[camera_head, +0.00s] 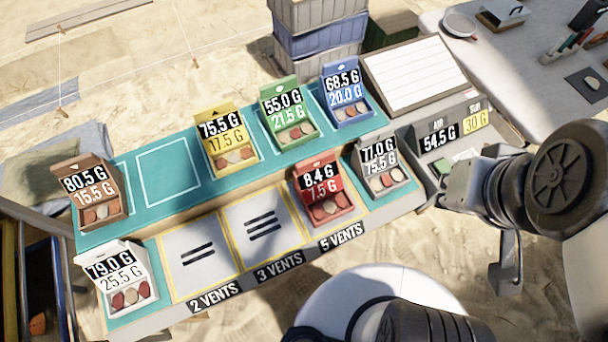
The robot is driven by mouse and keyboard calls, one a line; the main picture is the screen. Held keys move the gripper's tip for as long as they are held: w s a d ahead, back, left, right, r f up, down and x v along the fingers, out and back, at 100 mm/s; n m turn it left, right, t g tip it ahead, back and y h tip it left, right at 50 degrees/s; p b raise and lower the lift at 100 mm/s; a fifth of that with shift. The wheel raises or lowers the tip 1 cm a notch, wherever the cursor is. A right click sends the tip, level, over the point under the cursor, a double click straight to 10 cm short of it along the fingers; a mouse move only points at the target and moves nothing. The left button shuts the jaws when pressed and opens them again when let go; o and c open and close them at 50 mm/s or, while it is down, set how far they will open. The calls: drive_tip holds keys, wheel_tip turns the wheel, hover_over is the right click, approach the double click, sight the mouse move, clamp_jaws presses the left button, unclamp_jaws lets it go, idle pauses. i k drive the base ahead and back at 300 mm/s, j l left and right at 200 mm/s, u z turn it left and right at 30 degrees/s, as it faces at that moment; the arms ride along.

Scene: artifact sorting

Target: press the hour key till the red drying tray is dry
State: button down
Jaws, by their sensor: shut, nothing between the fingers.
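The red drying tray (325,205) stands in the bay labelled "5 VENTS", with reddish and pale pieces in it. Its card reads 8.4 G above 7.5 G. A console (425,155) at the right shows AIR 54.5 G and SUN 30 G. A green block (442,167) on it looks like the hour key, though no label on it can be read. My gripper (442,198) is shut and empty, just below and right of the green block in the picture. Its fingertips are small and partly hidden, so I cannot tell whether they touch anything.
Yellow (228,155), green (288,128), blue (346,106), brown (92,205), white (125,285) and grey (380,178) trays stand around the teal bench (140,222). The bays labelled "2 VENTS" (199,258) and "3 VENTS" (262,228) are empty. Stacked crates (318,42) stand behind.

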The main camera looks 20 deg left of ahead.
sight(318, 184)
drive_tip(key=j+u, duration=0.1)
drive_tip(key=u, duration=0.75)
